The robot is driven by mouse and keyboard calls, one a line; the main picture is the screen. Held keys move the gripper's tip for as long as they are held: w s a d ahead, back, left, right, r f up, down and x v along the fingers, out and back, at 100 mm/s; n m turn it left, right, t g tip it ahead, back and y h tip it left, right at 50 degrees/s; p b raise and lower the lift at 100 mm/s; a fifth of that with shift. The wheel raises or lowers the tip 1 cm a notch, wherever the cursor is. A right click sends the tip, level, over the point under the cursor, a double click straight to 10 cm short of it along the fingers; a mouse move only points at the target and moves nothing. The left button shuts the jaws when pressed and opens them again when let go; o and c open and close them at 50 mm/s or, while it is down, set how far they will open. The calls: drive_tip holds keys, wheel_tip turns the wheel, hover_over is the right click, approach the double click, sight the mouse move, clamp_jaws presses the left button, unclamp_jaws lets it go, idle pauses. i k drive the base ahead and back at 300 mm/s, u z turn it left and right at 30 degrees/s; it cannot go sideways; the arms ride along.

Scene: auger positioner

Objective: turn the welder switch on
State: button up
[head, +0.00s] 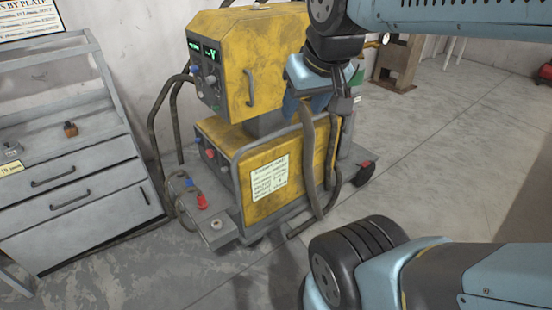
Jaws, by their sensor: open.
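The yellow welder (245,120) stands in the middle, an upper box over a lower one. Its upper front panel has lit green displays (204,50) and several knobs (208,80). A small red control (210,153) shows on the dark front of the lower box. I cannot tell which control is the switch or how it is set.
Thick hoses (163,125) loop at the welder's left and more hang on its right side. A grey drawer cabinet (75,195) stands at the left. A red plug (202,201) lies on the low front ledge. The concrete floor at the right is mostly clear.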

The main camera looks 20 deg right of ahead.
sight(209, 154)
drive_tip(key=u, duration=1.3)
drive_tip(key=i, duration=0.15)
drive_tip(key=z, duration=3.55)
drive_tip(key=k, duration=1)
drive_tip(key=u, duration=1.55)
drive_tip(key=i, duration=1.1)
drive_tip(key=u, duration=0.6)
